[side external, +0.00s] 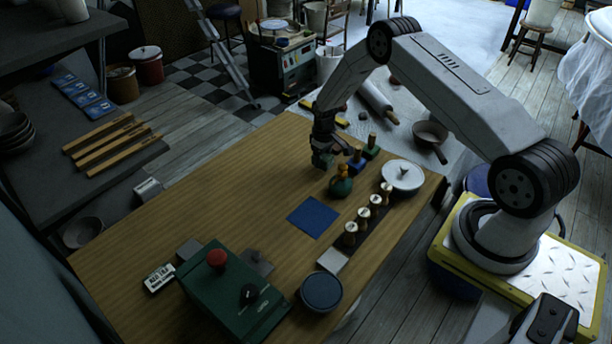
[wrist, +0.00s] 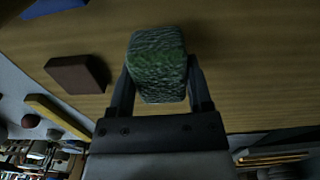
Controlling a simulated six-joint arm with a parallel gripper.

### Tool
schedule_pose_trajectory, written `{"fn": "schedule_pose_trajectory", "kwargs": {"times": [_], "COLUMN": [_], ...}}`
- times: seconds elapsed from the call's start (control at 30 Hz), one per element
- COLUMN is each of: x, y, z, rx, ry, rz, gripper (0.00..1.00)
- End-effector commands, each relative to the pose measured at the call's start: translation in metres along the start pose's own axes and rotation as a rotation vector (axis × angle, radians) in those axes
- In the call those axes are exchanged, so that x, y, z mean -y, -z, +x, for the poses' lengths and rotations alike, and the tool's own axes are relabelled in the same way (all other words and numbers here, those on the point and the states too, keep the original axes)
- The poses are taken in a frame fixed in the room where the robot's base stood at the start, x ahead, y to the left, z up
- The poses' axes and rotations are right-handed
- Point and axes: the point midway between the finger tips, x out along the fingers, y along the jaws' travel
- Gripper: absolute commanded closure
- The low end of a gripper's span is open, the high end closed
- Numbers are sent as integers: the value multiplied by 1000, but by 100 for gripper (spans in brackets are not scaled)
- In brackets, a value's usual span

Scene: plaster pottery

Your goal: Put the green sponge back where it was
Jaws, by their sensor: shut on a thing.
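The green sponge (wrist: 157,65) is a rough, mottled green block. In the wrist view it sits between the two fingers of my gripper (wrist: 160,85), which is shut on it. In the side view my gripper (side external: 323,158) holds the sponge (side external: 321,160) over the far part of the wooden table, beyond a flat blue square (side external: 313,217). The sponge is small and dark there, and I cannot tell whether its underside touches the table.
A round green pot (side external: 341,187) and stamps with wooden handles (side external: 371,148) stand close right of my gripper. A green button box (side external: 228,297) stands in front. The table's left middle is clear.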

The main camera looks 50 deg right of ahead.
Motion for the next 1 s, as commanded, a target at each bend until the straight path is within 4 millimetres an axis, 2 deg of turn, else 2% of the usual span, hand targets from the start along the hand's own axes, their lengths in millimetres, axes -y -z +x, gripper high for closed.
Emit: {"fn": "schedule_pose_trajectory", "kwargs": {"times": [0.2, 0.67, 0.7, 0.77, 0.8, 1.0], "x": [0, 0, 0, 0, 0, 0], "y": [0, 0, 0, 0, 0, 0], "z": [17, 21, 21, 20, 20, 20], "rx": [0, 1, 1, 1, 1, 1], "ry": [0, 0, 0, 0, 0, 0], "rz": [0, 0, 0, 0, 0, 0], "gripper": [99, 99, 23, 4, 0, 0]}}
